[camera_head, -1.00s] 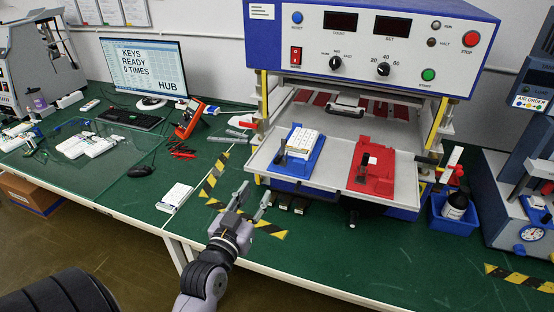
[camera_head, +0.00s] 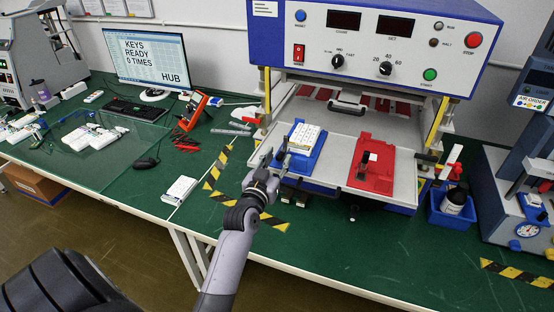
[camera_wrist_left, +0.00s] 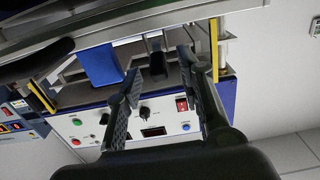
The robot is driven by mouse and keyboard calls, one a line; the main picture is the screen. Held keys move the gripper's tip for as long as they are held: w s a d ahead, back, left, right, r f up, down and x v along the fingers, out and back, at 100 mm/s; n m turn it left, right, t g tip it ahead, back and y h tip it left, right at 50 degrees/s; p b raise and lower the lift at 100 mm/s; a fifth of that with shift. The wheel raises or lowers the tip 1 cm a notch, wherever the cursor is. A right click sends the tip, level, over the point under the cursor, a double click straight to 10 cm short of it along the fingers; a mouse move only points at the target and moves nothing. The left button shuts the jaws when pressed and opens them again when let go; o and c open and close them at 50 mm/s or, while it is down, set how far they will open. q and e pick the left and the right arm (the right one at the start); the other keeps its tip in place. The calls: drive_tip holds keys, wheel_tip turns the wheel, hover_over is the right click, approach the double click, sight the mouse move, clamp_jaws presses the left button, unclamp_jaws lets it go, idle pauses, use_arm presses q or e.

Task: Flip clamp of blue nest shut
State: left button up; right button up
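The blue nest (camera_head: 304,164) sits on the left of the press tray, with a white keypad (camera_head: 304,136) on it. Its clamp (camera_head: 283,154) shows as a black upright handle at the nest's left front, partly overlapped by my left gripper. My left gripper (camera_head: 269,163) is beside this handle, over the tray's left front corner. In the left wrist view the gripper (camera_wrist_left: 158,66) is open. A black upright piece (camera_wrist_left: 157,60), apparently the clamp handle, appears between its fingertips; contact cannot be told. A blue part (camera_wrist_left: 102,62) lies left of it. My right gripper is not in view.
The red nest (camera_head: 372,170) with its own black clamp is on the tray's right. The blue press housing (camera_head: 470,35) overhangs behind. A blue bin (camera_head: 452,212) with a bottle stands right. A white keypad (camera_head: 180,190) lies on the open green mat at left.

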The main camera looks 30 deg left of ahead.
use_arm(q)
drive_tip(key=shift+c, duration=0.4)
clamp_jaws()
